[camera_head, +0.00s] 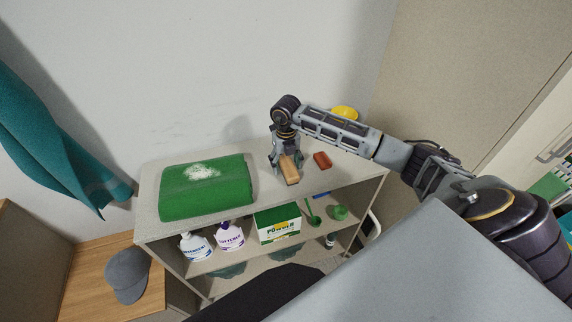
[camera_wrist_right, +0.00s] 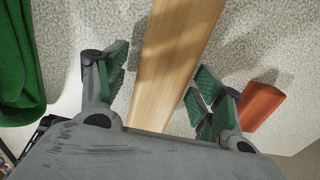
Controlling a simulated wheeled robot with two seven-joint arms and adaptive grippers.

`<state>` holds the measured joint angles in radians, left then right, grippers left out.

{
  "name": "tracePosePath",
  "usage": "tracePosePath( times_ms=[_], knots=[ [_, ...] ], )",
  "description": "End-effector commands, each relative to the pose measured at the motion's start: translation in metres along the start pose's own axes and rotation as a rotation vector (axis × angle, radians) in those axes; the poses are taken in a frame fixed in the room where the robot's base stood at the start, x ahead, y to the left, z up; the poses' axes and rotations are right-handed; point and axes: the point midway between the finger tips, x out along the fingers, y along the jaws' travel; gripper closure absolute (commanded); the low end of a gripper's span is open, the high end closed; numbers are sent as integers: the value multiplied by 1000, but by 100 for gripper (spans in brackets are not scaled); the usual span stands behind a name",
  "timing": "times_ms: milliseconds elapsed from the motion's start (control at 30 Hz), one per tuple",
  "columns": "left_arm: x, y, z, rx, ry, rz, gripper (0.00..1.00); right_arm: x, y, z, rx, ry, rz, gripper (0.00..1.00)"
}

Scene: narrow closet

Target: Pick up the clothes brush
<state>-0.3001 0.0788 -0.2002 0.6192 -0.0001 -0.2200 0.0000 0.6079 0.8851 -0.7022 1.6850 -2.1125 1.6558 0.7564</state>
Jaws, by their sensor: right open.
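A long light-wood piece, which looks like the clothes brush (camera_head: 290,172), lies on the top of the grey shelf unit (camera_head: 150,200). Bristles are not visible. My right gripper (camera_head: 285,162) is over its far end, pointing down. In the right wrist view the brush (camera_wrist_right: 175,55) runs between the two open fingers of my right gripper (camera_wrist_right: 160,78), with a gap visible on the right side. Whether a finger touches it on the left, I cannot tell. My left gripper is not in view.
A red-brown block (camera_head: 322,160) lies just right of the brush, near the right finger. A green rolled item (camera_head: 207,190) lies to the left, and a yellow object (camera_head: 345,112) behind my arm. Bottles and a green box (camera_head: 278,226) stand on the shelf below. The wall is behind.

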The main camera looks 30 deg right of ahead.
Motion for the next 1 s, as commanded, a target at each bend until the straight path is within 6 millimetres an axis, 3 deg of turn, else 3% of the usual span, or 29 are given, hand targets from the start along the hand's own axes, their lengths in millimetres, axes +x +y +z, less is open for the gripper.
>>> tracePosePath(
  times_ms=[233,600,1000],
  knots=[
    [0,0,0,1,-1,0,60,0,0,0,0,0,0,35],
    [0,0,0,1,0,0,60,0,0,0,0,0,0,82],
    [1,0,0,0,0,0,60,-6,0,1,0,-2,0,84]
  ],
)
